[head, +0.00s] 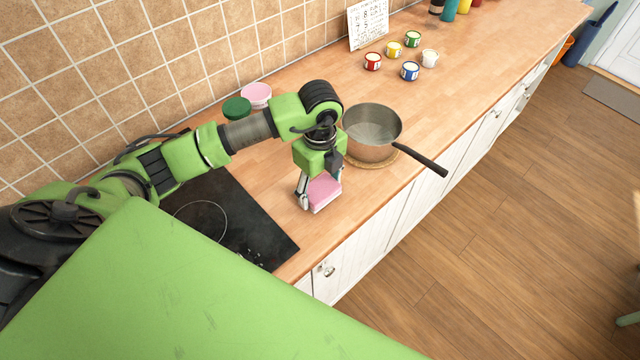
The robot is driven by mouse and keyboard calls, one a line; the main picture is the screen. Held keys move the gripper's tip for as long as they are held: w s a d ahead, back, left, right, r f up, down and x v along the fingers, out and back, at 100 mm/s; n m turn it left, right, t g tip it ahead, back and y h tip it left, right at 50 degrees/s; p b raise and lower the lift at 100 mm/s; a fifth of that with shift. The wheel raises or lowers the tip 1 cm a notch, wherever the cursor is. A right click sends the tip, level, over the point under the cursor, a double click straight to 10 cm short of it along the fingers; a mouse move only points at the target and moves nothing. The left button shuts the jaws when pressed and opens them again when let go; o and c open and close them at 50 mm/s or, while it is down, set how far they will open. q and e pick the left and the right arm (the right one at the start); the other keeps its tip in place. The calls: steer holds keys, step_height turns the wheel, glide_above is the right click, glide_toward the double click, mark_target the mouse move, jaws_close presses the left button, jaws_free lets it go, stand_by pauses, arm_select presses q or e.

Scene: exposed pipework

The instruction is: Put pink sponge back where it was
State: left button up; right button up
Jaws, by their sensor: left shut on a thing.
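The pink sponge (324,193), with a paler lower edge, is at the front part of the wooden counter (290,226), between the black cooktop and the saucepan. My left gripper (319,190) points down and is shut on the pink sponge. I cannot tell whether the sponge touches the counter or is just above it. Part of the sponge is hidden by the gripper. My right gripper is not in view.
A saucepan (371,133) stands on a round mat, its black handle (422,160) reaching past the front edge. The cooktop (235,215) is to the left. Green (237,108) and pink (256,95) round items stand by the wall. Small paint pots (410,71) stand farther back.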

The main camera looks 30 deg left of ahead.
mark_target(320, 187)
arm_select(q)
steer(key=shift+f, duration=0.45)
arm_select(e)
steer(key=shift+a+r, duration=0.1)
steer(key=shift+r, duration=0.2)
arm_select(q)
steer(key=shift+f, duration=0.15)
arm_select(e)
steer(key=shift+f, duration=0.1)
arm_select(q)
steer(key=o, duration=0.9)
steer(key=shift+o, duration=0.2)
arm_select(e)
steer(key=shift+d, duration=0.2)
arm_select(q)
step_height(320, 187, up, 12)
steer(key=b, duration=0.3)
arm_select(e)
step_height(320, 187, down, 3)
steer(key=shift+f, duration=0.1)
